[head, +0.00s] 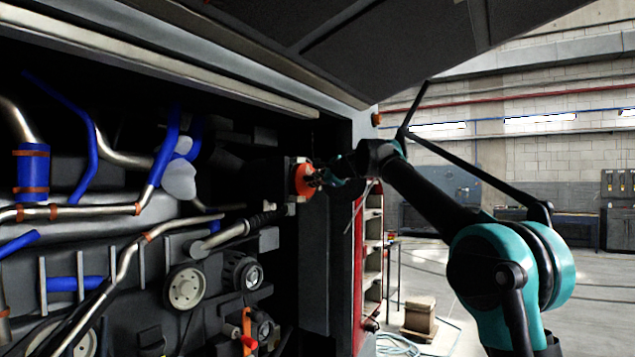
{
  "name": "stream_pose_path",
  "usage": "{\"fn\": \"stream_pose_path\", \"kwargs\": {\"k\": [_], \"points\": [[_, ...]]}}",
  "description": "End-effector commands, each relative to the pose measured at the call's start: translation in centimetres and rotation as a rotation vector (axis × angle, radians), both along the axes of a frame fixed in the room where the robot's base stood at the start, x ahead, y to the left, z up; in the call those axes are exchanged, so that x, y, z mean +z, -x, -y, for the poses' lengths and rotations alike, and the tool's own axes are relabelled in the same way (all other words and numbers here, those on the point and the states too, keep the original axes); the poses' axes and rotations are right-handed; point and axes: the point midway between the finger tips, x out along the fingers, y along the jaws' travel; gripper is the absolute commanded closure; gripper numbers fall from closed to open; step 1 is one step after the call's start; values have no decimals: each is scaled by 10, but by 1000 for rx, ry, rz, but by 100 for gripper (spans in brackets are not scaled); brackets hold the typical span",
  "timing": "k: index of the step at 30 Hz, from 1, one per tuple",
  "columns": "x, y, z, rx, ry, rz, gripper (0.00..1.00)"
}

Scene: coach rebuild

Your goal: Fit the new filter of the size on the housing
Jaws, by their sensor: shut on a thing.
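My gripper (325,178) is at the right side of the open engine bay, pointing left into it. It is shut on an orange round part (303,180), which may be the filter. The part is against or just in front of a dark block with a pale edge (291,172), perhaps the housing. I cannot tell whether the two touch or are joined. The fingers are small and dark here, and they hide part of the orange piece. No size marking can be read.
The engine bay holds blue hoses (83,168), metal pipes (128,262) and pulleys (184,287). A raised dark hatch (390,30) hangs above my arm. A red shelf rack (372,255) stands right of the bay, and a box (420,313) sits on the floor beyond.

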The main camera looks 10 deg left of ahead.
Motion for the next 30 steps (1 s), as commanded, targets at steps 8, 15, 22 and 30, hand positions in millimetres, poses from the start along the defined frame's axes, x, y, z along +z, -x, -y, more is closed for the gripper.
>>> {"fn": "stream_pose_path", "kwargs": {"k": [8, 15, 22, 30], "points": [[0, -5, -11, -1, 0, 0, 100], [0, -6, -16, -1, 0, 0, 100], [0, -6, -15, -1, 0, 0, 100], [0, -6, -17, -1, 0, 0, 100]]}}
